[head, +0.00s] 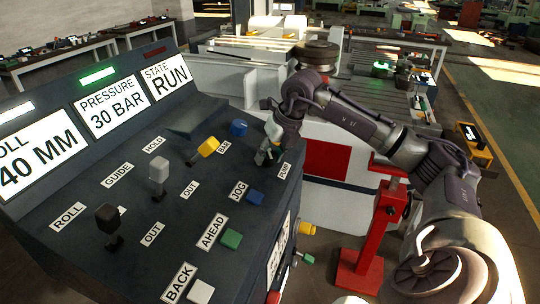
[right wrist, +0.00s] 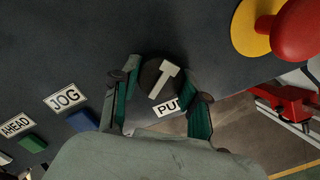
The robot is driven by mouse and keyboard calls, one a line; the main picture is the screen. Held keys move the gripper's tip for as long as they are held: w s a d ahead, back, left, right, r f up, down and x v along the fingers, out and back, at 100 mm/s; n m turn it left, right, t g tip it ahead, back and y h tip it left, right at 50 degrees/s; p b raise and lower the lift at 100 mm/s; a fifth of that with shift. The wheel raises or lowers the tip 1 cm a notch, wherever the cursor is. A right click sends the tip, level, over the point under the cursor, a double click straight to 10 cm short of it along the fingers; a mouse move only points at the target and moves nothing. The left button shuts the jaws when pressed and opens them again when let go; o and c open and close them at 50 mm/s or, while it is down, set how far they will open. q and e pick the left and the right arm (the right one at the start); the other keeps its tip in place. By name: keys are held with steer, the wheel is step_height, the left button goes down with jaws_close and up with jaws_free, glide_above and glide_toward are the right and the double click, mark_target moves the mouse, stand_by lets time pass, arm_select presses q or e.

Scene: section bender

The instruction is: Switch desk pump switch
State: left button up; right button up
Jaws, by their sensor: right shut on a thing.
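The pump switch is a dark round knob with a pale bar handle (right wrist: 164,80) on the sloping desk, above a partly covered PUMP label (right wrist: 167,107). My right gripper (right wrist: 160,88) has its two green-padded fingers on either side of the knob and is shut on it. In the head view my right gripper (head: 268,150) is at the right edge of the desk (head: 150,215), just above the PUMP label (head: 284,170); the switch is mostly hidden there. The screens read 40 MM, 30 BAR and STATE RUN (head: 167,75). My left gripper is not in view.
A red mushroom button on a yellow base (right wrist: 256,28) is close to the knob. A blue JOG button (head: 255,197), a green AHEAD button (head: 231,238) and several levers, one yellow (head: 208,146), stand on the desk. A red stand (head: 372,240) is at the right.

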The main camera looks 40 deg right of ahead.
steer(key=shift+r+m, duration=0.1)
steer(key=shift+m, duration=0.5)
steer(key=o, duration=1.1)
steer(key=shift+o, duration=0.2)
steer(key=v, duration=1.2)
steer(key=shift+w, duration=0.1)
